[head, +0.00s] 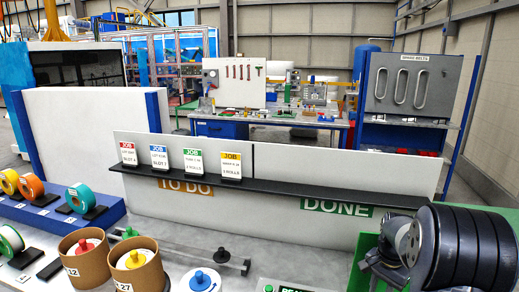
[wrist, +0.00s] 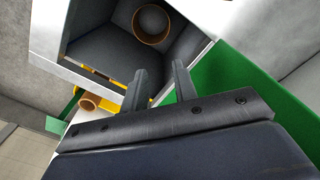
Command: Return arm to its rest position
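My gripper (wrist: 160,82) shows in the wrist view with its two dark fingers apart. Nothing is between them. Beyond the fingertips is a white-edged bin (wrist: 88,76) with a dark inside. A round brown cardboard tube (wrist: 152,40) lies in it, seen end-on. I cannot make out my gripper in the head view.
A green panel (wrist: 222,92) runs close right of the fingers, and a brown tube (wrist: 88,103) lies left. In the head view, a black ribbed cylinder (head: 465,250) fills the lower right. A shelf (head: 300,190) holds several job cards. Rolls and cardboard tubs (head: 87,268) stand left.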

